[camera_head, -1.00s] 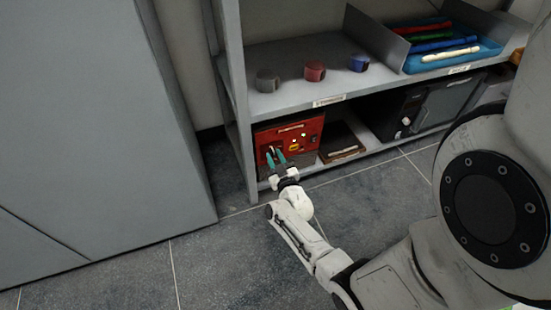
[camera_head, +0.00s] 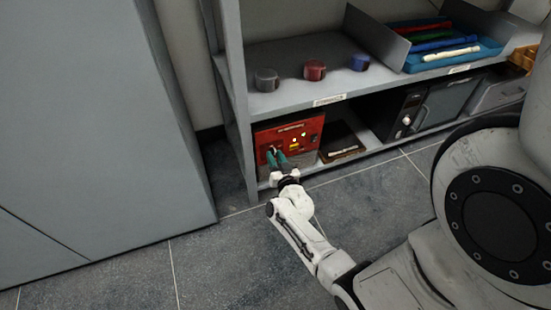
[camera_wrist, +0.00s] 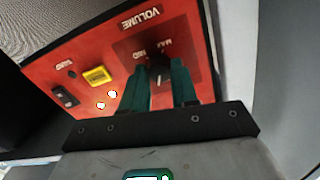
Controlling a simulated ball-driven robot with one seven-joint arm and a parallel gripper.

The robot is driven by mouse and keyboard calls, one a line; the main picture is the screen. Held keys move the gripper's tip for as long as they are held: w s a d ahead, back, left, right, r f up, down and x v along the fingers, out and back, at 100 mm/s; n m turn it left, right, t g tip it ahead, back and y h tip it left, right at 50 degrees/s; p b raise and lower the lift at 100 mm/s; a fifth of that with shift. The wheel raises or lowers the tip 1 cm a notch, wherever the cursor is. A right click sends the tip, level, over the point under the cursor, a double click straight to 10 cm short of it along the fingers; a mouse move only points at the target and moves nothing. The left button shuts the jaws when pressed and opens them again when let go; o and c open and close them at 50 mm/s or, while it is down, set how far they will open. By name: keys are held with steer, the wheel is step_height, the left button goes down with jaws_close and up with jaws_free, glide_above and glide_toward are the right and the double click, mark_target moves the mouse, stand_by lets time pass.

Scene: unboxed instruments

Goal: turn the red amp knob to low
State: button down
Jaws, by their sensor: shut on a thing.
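The red amp (camera_head: 300,138) stands on the lower shelf, its front panel facing out. In the wrist view the panel (camera_wrist: 105,65) fills the upper left, with the printing VOLUME and MAX near the knob. The dark volume knob (camera_wrist: 158,68) has a pale pointer mark and sits between the green fingertips. My gripper (camera_wrist: 163,85) is shut on this knob, with one finger on each side; it also shows at the amp's front in the head view (camera_head: 276,160). The fingers hide parts of the knob's sides.
The amp panel also has a yellow part (camera_wrist: 97,76), lit dots and a black switch (camera_wrist: 65,97). A dark tray (camera_head: 343,150) lies right of the amp, then a black amp (camera_head: 400,115). A grey cabinet (camera_head: 95,120) stands left.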

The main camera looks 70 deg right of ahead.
steer(key=m, duration=0.4)
steer(key=shift+b, duration=0.4)
steer(key=m+b, duration=0.1)
steer(key=m, duration=0.3)
steer(key=shift+y, duration=0.3)
steer(key=shift+m, duration=0.5)
steer(key=c, duration=0.9)
jaws_free()
steer(key=shift+o, duration=0.2)
steer(key=shift+s, duration=0.1)
steer(key=p+v, duration=0.4)
steer(key=v, duration=0.6)
steer(key=shift+s+a, duration=0.25)
steer(key=shift+a, duration=0.05)
steer(key=shift+f, duration=0.1)
